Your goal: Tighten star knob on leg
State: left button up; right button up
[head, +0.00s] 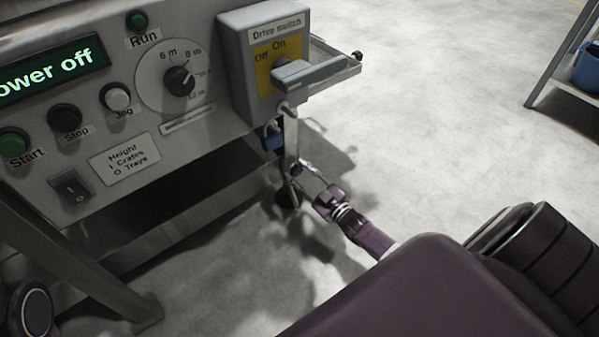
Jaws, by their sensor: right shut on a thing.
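The machine's leg (291,138) comes down below the drive switch box at the panel's right end. A small dark knob (295,170) sits on the leg, above a dark foot near the floor. My right gripper (298,176) reaches in from the lower right, with its fingers around the knob and shut on it. The fingers and the small size hide the knob's star shape. My left gripper is not in view.
A blue padlock (271,136) hangs just left of the leg, under the drive switch (310,72). The control panel (150,100) reads "Power off". A shelf with a blue bin (588,68) stands far right. The floor between is clear.

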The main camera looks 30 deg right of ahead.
jog(key=shift+m, duration=1.1)
jog(key=o, duration=1.2)
jog(key=shift+c, duration=0.2)
jog(key=s+d, duration=0.1)
jog(key=s, duration=1.1)
